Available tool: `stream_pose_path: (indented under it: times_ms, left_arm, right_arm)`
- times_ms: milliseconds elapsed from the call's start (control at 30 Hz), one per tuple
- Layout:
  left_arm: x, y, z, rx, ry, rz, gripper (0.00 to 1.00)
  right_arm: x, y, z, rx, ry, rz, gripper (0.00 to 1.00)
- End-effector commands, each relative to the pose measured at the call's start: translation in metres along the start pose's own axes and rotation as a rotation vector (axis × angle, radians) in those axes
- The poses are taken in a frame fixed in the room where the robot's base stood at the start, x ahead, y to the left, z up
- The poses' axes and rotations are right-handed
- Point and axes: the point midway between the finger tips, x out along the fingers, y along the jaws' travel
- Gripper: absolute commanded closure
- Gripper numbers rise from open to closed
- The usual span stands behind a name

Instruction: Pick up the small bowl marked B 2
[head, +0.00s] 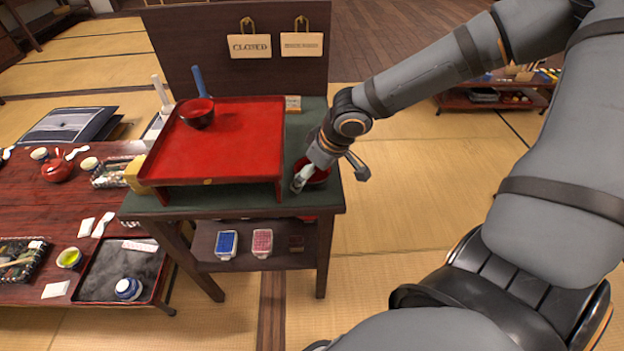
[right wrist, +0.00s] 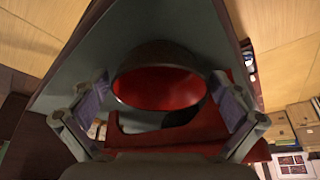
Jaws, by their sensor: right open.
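A small dark bowl with a red inside (head: 319,177) stands on the green top of the side stand, right of the red raised tray; in the right wrist view the bowl (right wrist: 160,88) fills the middle. My right gripper (head: 328,174) is open, its fingers on either side of the bowl; in the right wrist view the gripper (right wrist: 163,103) shows gaps between its pads and the bowl's wall. A similar bowl (head: 197,113) sits on the raised tray's far left part. I cannot read a B 2 mark on either bowl. My left gripper is out of view.
The red raised tray (head: 240,125) stands close left of the right gripper. A dark board (head: 180,50) with hanging signs rises behind the stand. A low table (head: 70,205) with dishes is at the left. Open tatami (head: 420,180) lies to the right.

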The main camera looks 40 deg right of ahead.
Motion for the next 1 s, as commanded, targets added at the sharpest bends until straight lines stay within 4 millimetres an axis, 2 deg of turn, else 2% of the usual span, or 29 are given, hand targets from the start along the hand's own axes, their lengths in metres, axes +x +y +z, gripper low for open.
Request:
stream_pose_path:
  times_ms: [133, 167, 533, 833, 1000]
  left_arm:
    - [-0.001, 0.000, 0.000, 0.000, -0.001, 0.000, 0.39]
    - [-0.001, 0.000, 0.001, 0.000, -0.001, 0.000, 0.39]
    - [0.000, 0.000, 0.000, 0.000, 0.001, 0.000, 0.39]
    - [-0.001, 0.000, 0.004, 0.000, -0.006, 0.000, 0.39]
    - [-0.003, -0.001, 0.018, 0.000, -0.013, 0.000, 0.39]
  right_arm:
    - [-0.001, 0.000, 0.000, 0.000, 0.000, 0.000, 0.00]
    - [-0.001, 0.000, 0.000, 0.000, 0.000, 0.000, 0.03]
    - [-0.001, 0.000, 0.000, -0.001, 0.000, 0.000, 0.53]
    - [-0.004, 0.000, -0.002, 0.000, 0.001, 0.000, 0.54]
    - [-0.024, 0.001, -0.010, 0.000, 0.001, 0.001, 0.54]
